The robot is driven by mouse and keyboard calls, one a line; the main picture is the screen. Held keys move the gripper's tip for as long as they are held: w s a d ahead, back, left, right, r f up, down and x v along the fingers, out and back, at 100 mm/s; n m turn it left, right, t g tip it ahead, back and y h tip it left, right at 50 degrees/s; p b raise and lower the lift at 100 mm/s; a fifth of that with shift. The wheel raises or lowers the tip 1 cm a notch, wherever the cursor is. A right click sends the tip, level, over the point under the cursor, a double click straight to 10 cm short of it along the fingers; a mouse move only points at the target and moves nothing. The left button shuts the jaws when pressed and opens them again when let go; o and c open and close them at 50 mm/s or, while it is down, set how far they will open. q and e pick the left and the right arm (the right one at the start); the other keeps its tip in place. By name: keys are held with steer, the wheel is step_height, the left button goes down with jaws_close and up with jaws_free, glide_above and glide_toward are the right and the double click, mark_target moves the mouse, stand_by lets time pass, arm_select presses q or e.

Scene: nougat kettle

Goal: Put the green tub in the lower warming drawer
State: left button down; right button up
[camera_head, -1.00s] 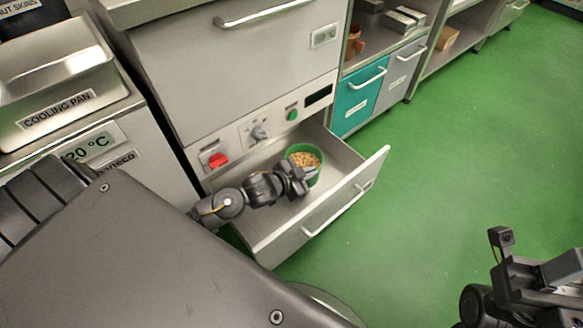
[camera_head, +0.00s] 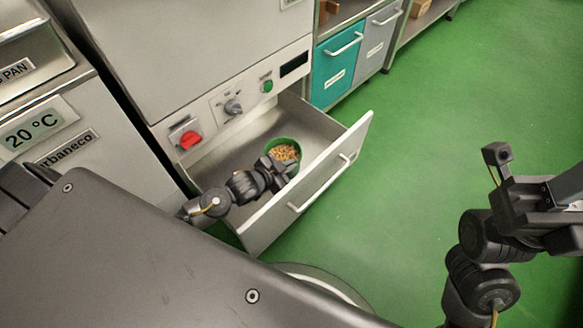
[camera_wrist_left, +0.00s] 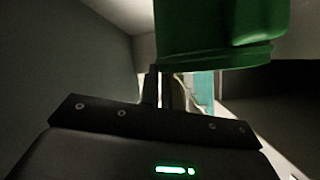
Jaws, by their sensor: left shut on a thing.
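The green tub (camera_head: 284,145), filled with light brown pieces like nuts, is inside the open lower warming drawer (camera_head: 338,150). My left gripper (camera_head: 281,164) is shut on the near side of the tub. In the left wrist view the tub (camera_wrist_left: 215,30) fills the upper middle, with the fingers (camera_wrist_left: 165,90) at its edge. I cannot tell whether the tub's base touches the drawer floor. My right gripper (camera_head: 545,190) is at the right side over the floor, and its fingertips are not clear.
The drawer front with its long handle (camera_head: 318,185) stands out over the green floor (camera_head: 440,90). A teal drawer (camera_head: 338,68) is further back.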

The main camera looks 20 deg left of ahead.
arm_select(q)
steer(key=shift+r, duration=0.1)
steer(key=c, duration=1.6)
jaws_free()
